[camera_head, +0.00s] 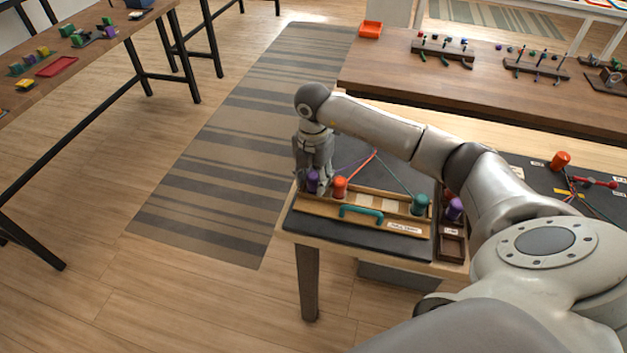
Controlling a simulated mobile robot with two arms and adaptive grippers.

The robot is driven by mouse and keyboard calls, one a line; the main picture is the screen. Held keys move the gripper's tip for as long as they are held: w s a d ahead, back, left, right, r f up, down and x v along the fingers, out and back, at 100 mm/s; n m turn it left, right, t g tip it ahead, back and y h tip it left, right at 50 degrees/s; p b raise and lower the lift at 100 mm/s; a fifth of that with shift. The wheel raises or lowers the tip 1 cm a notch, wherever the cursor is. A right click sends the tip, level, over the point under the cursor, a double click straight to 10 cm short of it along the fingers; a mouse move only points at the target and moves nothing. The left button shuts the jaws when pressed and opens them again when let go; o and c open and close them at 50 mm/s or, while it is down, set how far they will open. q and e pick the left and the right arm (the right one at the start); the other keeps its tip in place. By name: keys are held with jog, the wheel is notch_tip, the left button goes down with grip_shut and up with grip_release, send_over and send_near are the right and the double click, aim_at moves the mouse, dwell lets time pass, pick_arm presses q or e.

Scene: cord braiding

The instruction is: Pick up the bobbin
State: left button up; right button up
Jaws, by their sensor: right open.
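My right gripper (314,172) points down at the left end of a wooden bobbin rack (382,220). It is open, with its fingers around or just beside a purple bobbin (313,183); I cannot tell whether they touch it. A red-orange bobbin (340,188) stands just right of it in the rack. A teal bobbin (419,205) stands at the rack's right end. Another purple bobbin (454,209) stands farther right by a small wooden tray (452,247). Cords run from the rack to a point behind it. My left gripper is not in view.
An orange bobbin (560,159) and a red-handled tool (597,182) lie on a dark mat at right. A brown table (480,95) with small racks stands behind. Open floor lies to the left.

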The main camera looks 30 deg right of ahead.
jog(key=c, duration=0.8)
jog(key=shift+r, duration=0.15)
